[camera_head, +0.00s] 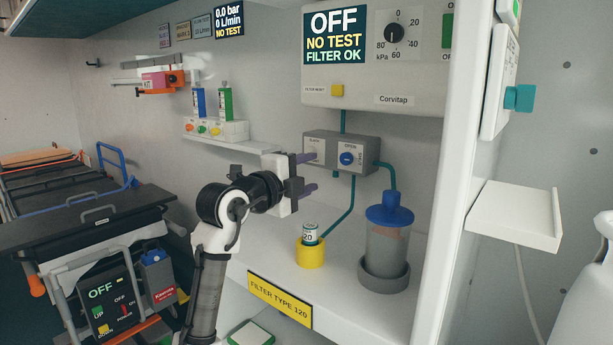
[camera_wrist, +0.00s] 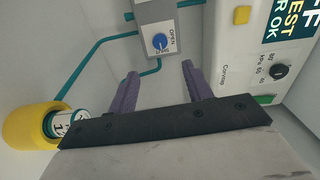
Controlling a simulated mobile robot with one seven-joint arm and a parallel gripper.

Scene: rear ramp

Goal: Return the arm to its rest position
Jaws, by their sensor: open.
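My gripper (camera_head: 306,173) has purple fingers and is held out above the white shelf, in front of the grey valve box (camera_head: 325,155). Its fingers are apart with nothing between them. In the wrist view my gripper (camera_wrist: 158,85) also shows open, with the blue OPEN knob (camera_wrist: 160,41) beyond the gap between the fingers. Whether a finger touches the box cannot be told. My arm rises from the lower middle of the head view and bends toward the box.
A filter cartridge (camera_head: 310,233) stands in a yellow cup (camera_head: 311,254) below my gripper. A lidded canister (camera_head: 387,245) stands right of it. The Corvitap panel (camera_head: 375,99) is above.

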